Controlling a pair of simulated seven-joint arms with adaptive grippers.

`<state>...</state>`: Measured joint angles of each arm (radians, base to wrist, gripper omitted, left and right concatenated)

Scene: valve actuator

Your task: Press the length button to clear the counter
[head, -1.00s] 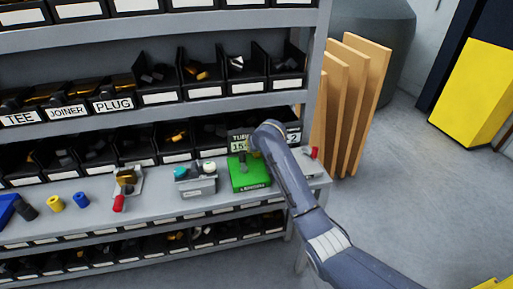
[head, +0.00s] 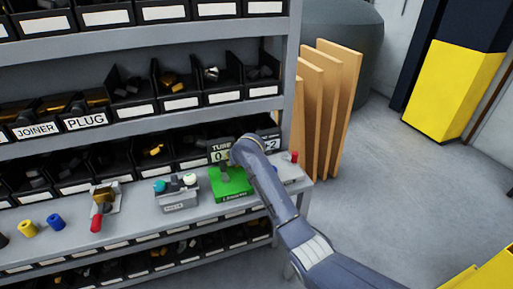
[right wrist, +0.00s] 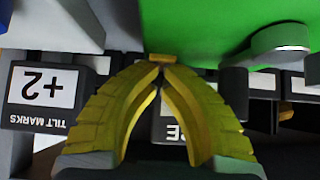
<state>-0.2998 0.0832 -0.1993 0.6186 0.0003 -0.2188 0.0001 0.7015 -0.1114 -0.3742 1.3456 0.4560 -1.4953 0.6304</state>
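The green box (head: 233,188) stands on the shelf, with a display (head: 220,156) marked TUBE behind it that appears to read 0. My right arm comes in from the lower right and ends over the box; its gripper is hidden there. In the right wrist view, my right gripper (right wrist: 161,68) has yellow fingers that meet at the tips, beside the green surface (right wrist: 185,25). A small yellow-brown piece (right wrist: 160,57) is at the tips; I cannot tell whether it is the length button. A grey round part (right wrist: 281,42) is on the green face. My left gripper is out of view.
A grey box with teal and white knobs (head: 178,203) and a red-handled device (head: 98,208) stand left of the green box. Bins line the racks above and below. Wooden boards (head: 330,110) lean at the right end; open floor lies beyond.

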